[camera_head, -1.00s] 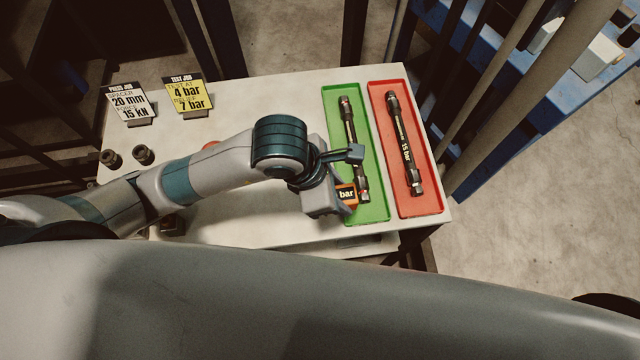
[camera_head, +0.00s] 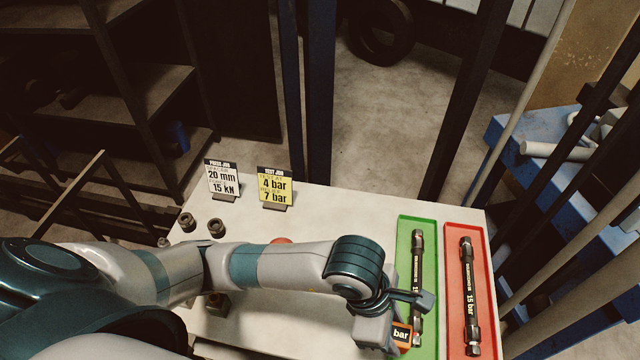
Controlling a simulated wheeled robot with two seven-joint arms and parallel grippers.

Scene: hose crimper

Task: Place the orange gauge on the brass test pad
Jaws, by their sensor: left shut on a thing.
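The orange gauge (camera_head: 401,334), with "bar" readable on its face, is at my left gripper (camera_head: 398,318), near the lower part of the green tray. My left gripper is shut on the gauge; its fingers are partly hidden by the wrist. I cannot make out the brass test pad; my left arm covers part of the table. My right gripper is not in view.
The green tray (camera_head: 429,230) and red tray (camera_head: 480,240) each hold a black hose. A white "20 mm, 15 kN" card (camera_head: 222,180) and a yellow "4 bar, 7 bar" card (camera_head: 275,187) stand at the back. Dark fittings (camera_head: 217,228) sit at left.

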